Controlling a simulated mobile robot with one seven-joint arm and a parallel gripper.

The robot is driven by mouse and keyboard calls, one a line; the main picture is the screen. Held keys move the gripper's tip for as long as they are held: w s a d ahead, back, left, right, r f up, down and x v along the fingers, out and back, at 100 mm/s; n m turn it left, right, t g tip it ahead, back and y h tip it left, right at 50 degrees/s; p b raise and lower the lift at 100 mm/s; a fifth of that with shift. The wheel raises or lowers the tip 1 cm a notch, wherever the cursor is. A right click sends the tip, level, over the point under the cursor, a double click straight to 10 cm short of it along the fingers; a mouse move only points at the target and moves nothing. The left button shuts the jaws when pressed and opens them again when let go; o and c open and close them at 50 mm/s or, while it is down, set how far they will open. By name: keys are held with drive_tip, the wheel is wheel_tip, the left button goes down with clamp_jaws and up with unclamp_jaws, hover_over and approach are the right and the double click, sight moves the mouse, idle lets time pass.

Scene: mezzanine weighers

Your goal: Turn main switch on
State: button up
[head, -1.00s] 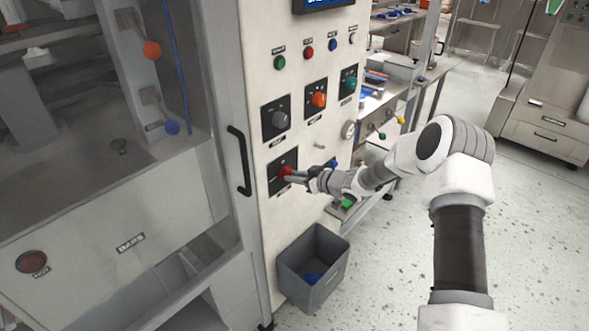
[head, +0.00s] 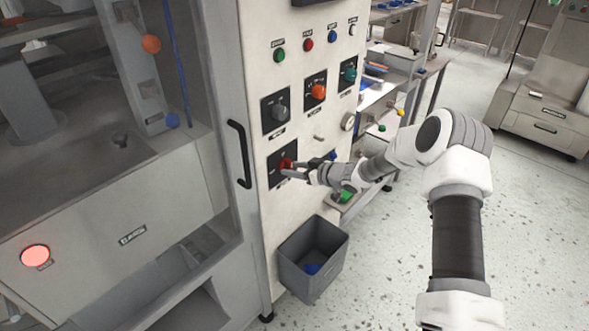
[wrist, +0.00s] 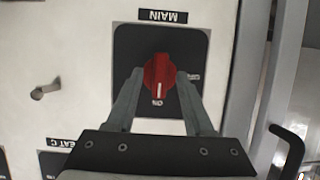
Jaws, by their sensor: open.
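The main switch is a red rotary knob (wrist: 158,72) on a black plate under an upside-down MAIN label (wrist: 163,16) in the wrist view. The white mark on the knob points at the ON lettering. In the head view, the red knob (head: 286,164) sits low on the white control panel. My gripper (wrist: 158,78) is open, with one finger on each side of the knob. I cannot tell whether the fingers touch it. In the head view my gripper (head: 287,169) is at the knob and partly covers its plate.
A red lamp (head: 35,256) glows on the cabinet at left. Grey (head: 279,111), orange (head: 318,91) and teal (head: 349,75) knobs sit above the main switch. A black door handle (head: 240,154) is beside the panel. A grey bin (head: 302,271) stands below.

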drive_tip(key=v, duration=1.7)
drive_tip(key=shift+d+r+b, duration=0.15)
drive_tip(key=shift+r+b, duration=0.05)
drive_tip(key=shift+b, duration=0.1)
drive_tip(key=shift+s, duration=0.1)
